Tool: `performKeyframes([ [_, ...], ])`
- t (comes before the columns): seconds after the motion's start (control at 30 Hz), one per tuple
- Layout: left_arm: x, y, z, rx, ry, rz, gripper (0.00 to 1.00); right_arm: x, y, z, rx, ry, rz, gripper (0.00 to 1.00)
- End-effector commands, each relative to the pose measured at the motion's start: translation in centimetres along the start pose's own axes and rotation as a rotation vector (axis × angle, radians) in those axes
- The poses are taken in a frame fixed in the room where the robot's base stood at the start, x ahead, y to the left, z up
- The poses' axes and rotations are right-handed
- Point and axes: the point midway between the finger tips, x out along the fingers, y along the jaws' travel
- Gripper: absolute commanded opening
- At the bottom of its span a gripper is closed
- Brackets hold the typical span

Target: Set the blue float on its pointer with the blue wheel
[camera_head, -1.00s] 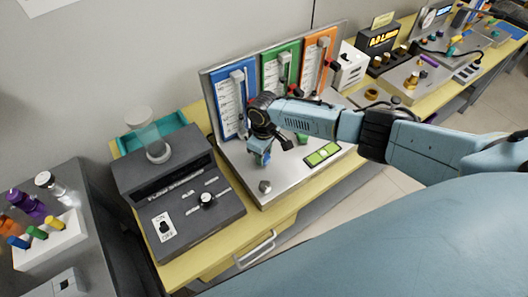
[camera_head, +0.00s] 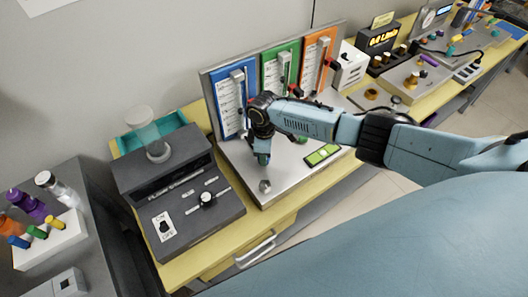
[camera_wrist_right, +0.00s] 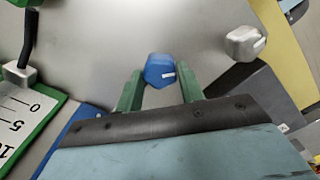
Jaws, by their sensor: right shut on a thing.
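The blue panel (camera_head: 228,110) with a white scale and a clear tube (camera_head: 238,88) stands at the left of the flowmeter board. I cannot make out the blue float or its pointer at this size. My right gripper (camera_head: 262,158) reaches down to the metal base in front of the blue panel. In the right wrist view, the blue wheel (camera_wrist_right: 159,70), a faceted knob with a white mark, sits between the fingertips of my right gripper (camera_wrist_right: 160,85), which is shut on it. In the head view the gripper hides the wheel. My left gripper is not in view.
A grey knob (camera_head: 265,187) stands on the base just in front of my right gripper. Green (camera_head: 280,70) and orange (camera_head: 318,55) panels stand to the right. A green display (camera_head: 322,154) lies on the base. A dark instrument (camera_head: 180,190) stands close on the left.

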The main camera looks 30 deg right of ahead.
Motion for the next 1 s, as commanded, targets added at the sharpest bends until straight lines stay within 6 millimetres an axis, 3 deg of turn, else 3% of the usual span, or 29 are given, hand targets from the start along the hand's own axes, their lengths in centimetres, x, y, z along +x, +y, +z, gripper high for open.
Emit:
performKeyframes([
  [0.23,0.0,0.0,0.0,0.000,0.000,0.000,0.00,-0.1,0.0,0.0,0.001,0.001,0.000,0.15],
  [0.27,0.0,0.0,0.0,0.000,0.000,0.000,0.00,-0.1,0.0,0.0,0.001,0.001,0.000,0.42],
  [0.4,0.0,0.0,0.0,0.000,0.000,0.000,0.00,-0.1,0.0,0.0,0.002,0.001,0.000,0.59],
  [0.77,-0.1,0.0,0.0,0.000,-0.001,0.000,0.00,-0.6,0.1,0.0,0.002,0.001,0.001,0.59],
  [1.0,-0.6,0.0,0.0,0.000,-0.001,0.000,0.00,-4.9,0.1,0.0,0.001,0.004,0.004,0.59],
])
